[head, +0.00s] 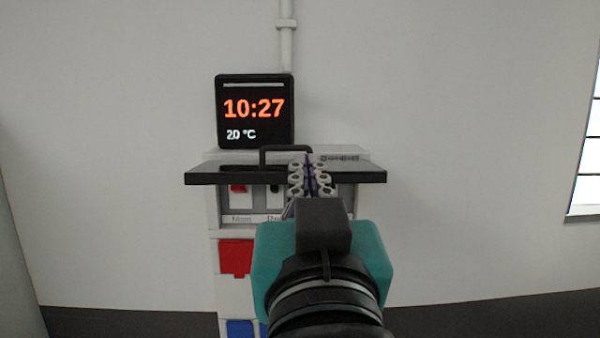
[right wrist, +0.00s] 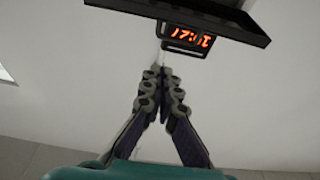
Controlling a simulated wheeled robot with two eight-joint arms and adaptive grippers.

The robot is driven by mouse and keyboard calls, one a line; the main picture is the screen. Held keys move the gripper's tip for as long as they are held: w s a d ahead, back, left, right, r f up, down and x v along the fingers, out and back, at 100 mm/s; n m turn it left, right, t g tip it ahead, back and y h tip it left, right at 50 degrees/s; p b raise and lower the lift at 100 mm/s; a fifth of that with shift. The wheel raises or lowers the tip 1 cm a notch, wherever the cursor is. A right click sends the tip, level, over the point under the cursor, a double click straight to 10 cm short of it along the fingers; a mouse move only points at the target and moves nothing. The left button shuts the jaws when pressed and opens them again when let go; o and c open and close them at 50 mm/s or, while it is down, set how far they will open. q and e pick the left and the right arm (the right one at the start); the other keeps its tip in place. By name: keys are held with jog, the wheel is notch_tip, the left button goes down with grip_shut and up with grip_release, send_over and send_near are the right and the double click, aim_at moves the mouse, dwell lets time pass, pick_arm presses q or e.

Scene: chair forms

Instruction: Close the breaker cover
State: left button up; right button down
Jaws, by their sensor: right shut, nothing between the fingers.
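The breaker cover (head: 240,174) is a dark flat panel with a black handle (head: 285,149) on top. It stands open, sticking out from the upper part of the breaker box (head: 236,219), whose switches show below it. My right gripper (head: 311,162) is shut and empty, and its fingers hide part of the cover's right half. In the right wrist view, the cover (right wrist: 190,12) lies at the top of the picture, and a gap shows between it and the closed fingertips (right wrist: 160,68). My left gripper is in neither view.
A black clock (head: 255,110) reading 10:27 is behind and above the cover. A red socket cover (head: 235,257) and a blue one (head: 240,329) are lower on the box. A pipe (head: 286,40) runs up the wall. The space either side of the box looks clear.

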jog(key=p+x, duration=0.2)
jog(key=x, duration=0.7)
notch_tip(320, 180, down, 4)
jog(key=shift+s+f, duration=0.1)
